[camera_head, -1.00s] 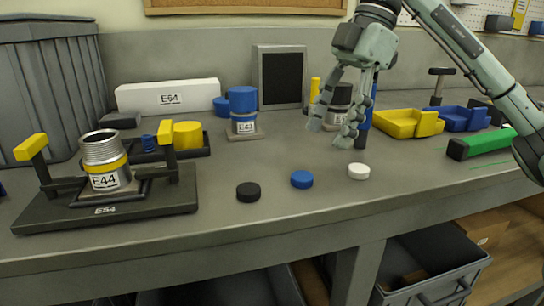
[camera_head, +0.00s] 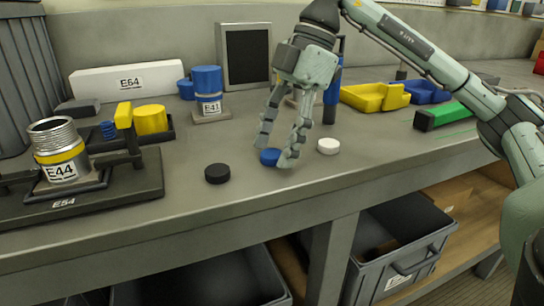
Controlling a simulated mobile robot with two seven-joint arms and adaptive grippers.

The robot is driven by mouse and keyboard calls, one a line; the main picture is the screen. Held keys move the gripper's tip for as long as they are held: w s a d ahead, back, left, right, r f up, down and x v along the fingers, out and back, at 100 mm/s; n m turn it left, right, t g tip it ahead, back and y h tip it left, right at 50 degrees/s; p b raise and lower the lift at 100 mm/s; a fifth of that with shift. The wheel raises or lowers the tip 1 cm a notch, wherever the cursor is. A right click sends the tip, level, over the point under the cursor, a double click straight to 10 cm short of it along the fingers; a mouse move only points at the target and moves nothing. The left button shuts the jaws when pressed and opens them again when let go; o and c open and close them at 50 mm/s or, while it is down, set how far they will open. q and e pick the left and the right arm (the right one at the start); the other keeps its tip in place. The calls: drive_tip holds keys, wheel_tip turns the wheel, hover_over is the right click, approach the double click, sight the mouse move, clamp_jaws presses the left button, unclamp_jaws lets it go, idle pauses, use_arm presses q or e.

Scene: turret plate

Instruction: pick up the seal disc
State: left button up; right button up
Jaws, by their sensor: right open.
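Three small discs lie in a row on the workbench: a black disc (camera_head: 217,173), a blue disc (camera_head: 269,157) and a white disc (camera_head: 328,146). Nothing in the view marks which one is the seal disc. My right gripper (camera_head: 275,158) is open and points down over the blue disc, with a finger on either side of it in the picture. The right finger partly covers that disc. I cannot tell whether the fingers touch it. My left gripper is not in view.
The turret plate fixture (camera_head: 95,200) labelled E54 holds the threaded cylinder (camera_head: 60,155) labelled E44 at the left. A blue-topped canister (camera_head: 208,88) labelled E41 stands behind. Yellow (camera_head: 372,97) and blue trays and a green-black block (camera_head: 452,113) lie at right. The front bench strip is clear.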

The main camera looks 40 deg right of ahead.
drive_tip(key=c, duration=1)
drive_tip(key=shift+o, duration=0.2)
